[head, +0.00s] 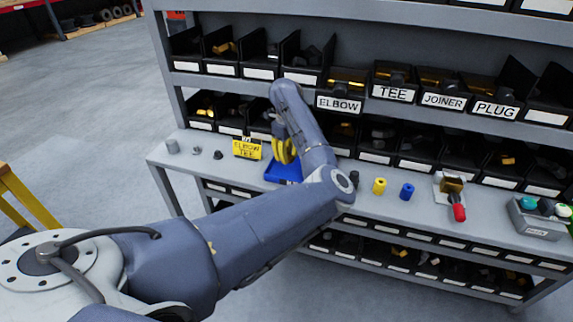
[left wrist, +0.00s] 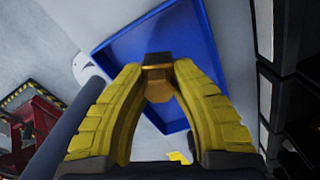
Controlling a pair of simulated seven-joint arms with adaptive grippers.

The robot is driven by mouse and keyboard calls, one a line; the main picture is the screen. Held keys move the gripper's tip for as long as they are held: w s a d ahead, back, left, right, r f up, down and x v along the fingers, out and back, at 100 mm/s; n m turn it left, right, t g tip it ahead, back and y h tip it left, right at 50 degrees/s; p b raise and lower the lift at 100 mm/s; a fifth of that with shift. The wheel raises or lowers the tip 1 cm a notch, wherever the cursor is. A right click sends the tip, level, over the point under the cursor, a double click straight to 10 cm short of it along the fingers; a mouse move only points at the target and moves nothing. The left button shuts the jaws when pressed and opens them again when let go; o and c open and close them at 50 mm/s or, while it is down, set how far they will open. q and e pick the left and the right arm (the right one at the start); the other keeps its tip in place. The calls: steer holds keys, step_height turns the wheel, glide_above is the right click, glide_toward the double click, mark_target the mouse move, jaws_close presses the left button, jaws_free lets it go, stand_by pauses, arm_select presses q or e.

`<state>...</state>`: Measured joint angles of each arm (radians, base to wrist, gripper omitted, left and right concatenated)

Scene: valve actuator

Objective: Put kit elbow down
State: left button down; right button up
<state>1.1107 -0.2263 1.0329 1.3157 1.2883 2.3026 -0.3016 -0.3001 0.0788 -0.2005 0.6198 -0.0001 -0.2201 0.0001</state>
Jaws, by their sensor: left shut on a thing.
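My left gripper (head: 284,150) has yellow fingers and points down over the blue tray (head: 272,176) on the bench. In the left wrist view the left gripper (left wrist: 158,68) is shut on a small brass-brown elbow (left wrist: 158,84), held between the fingertips. The blue tray (left wrist: 200,45) lies behind the elbow in that view, and its bare floor shows around the fingers. I cannot tell how high the elbow is above the tray. In the head view the elbow is hidden. My right gripper is not in view.
A yellow sign (head: 247,149) and small grey parts (head: 172,146) stand left of the tray. A black (head: 354,179), a yellow (head: 379,186) and a blue cylinder (head: 407,191) stand right, then a red-handled valve (head: 452,192) and a grey box (head: 538,224). Bin shelves rise behind.

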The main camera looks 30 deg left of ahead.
mark_target(287, 170)
arm_select(q)
steer(key=shift+f, duration=2.05)
steer(key=shift+f, duration=0.15)
steer(key=c, duration=1.2)
jaws_free()
step_height(287, 170, up, 12)
steer(key=shift+r, duration=0.15)
